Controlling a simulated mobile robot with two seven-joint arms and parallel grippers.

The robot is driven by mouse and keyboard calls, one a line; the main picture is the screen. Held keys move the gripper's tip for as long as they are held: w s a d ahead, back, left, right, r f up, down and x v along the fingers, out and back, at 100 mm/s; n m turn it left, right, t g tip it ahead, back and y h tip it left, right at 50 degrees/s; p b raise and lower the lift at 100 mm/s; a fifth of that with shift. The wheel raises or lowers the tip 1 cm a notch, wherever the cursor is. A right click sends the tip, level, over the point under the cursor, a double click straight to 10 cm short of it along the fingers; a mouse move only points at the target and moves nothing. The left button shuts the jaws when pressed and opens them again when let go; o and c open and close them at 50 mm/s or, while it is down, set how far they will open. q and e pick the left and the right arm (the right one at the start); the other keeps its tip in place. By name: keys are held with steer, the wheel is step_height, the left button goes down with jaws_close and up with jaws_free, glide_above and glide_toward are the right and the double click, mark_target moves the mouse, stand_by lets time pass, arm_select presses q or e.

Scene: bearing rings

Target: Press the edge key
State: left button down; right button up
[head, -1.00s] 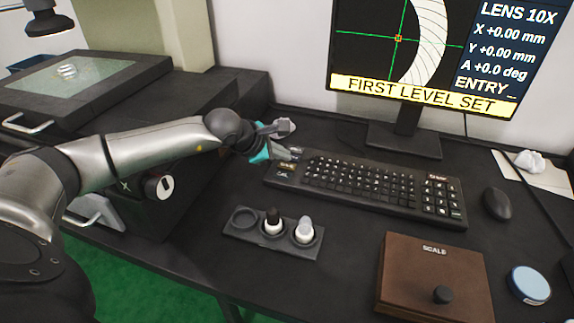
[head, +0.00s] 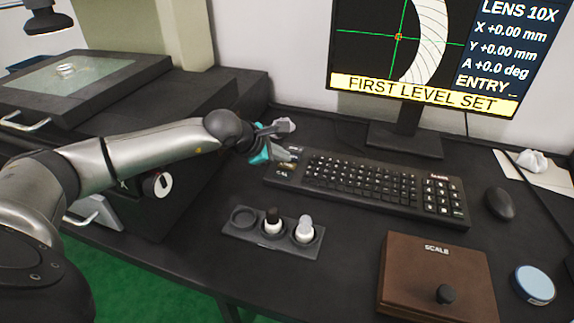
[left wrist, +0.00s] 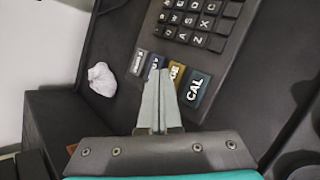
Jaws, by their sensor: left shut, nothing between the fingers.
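The keyboard (head: 370,186) lies on the black desk with a short column of larger coloured keys at its left end. In the left wrist view these are a grey key (left wrist: 137,63), a blue key (left wrist: 154,66), a tan key (left wrist: 177,72) and a dark key marked CAL (left wrist: 194,90). The tan key's label is partly covered and its visible letters look like the end of EDGE. My left gripper (head: 288,155) is shut and empty. In the left wrist view its fingertips (left wrist: 163,80) overlap the blue and tan keys; I cannot tell whether they touch. My right gripper is not in view.
A monitor (head: 425,95) reading FIRST LEVEL SET stands behind the keyboard. A tray (head: 258,241) with two small bottles, a brown SCALE box (head: 410,265) and a mouse (head: 500,203) are nearby. A crumpled white wad (left wrist: 101,79) lies beyond the keyboard's left end.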

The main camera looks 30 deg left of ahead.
arm_select(q)
steer(key=shift+s+d+f, duration=0.15)
steer(key=shift+d+f, duration=0.05)
steer(key=shift+f, duration=0.3)
steer(key=shift+s+d+f+b, duration=0.1)
steer(key=shift+s+f+b, duration=0.05)
steer(key=shift+f+b, duration=0.2)
steer(key=shift+s+d, duration=0.15)
steer(key=shift+d, duration=0.1)
stand_by(0.3)
steer(key=shift+a+r+p, duration=0.1)
steer(key=shift+r+p, duration=0.35)
steer(key=shift+r, duration=0.3)
steer(key=shift+a+r+p, duration=0.1)
steer(key=shift+r+p, duration=1)
steer(key=shift+r, duration=0.9)
steer(key=shift+w, duration=0.2)
